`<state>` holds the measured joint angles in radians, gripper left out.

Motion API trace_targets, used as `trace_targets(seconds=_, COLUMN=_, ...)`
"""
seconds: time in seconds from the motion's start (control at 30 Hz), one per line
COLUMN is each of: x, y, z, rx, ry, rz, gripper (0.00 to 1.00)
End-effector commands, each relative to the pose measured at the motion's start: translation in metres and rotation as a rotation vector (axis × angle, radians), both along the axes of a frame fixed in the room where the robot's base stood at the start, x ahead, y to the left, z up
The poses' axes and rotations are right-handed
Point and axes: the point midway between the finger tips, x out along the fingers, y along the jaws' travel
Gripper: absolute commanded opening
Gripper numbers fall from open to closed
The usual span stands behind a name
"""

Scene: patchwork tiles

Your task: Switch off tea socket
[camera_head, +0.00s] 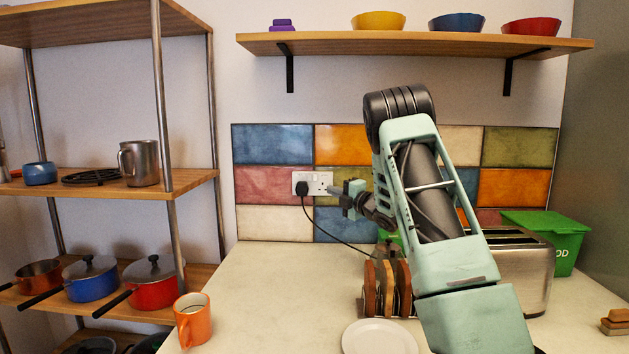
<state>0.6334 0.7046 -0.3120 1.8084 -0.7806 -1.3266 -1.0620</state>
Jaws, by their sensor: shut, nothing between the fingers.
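The white double wall socket (313,183) sits on the patchwork tiles above the counter. A black plug (302,188) is in its left outlet, and its black cable hangs down and runs right along the tiles. My gripper (329,190) is shut and empty, with its tips at the right part of the socket plate. The tips cover part of the right outlet. I cannot tell whether they touch the plate. The switches are too small to read as on or off.
An orange mug (192,320), a white plate (379,338) and a wooden board rack (387,287) stand on the counter. A toaster (526,270) and green bin (547,232) are at right. A wooden shelf (420,43) with bowls hangs above; a pan rack stands left.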

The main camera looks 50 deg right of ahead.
Motion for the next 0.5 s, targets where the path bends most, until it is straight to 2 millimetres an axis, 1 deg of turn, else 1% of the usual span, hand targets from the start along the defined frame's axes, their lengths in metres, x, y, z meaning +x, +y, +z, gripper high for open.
trace_targets(seconds=0.17, x=0.026, y=0.000, z=0.005, rx=0.001, ry=0.000, rz=0.004, gripper=0.00)
trace_targets(seconds=0.5, x=0.096, y=-0.006, z=0.012, rx=0.002, ry=0.000, rz=0.002, gripper=0.00)
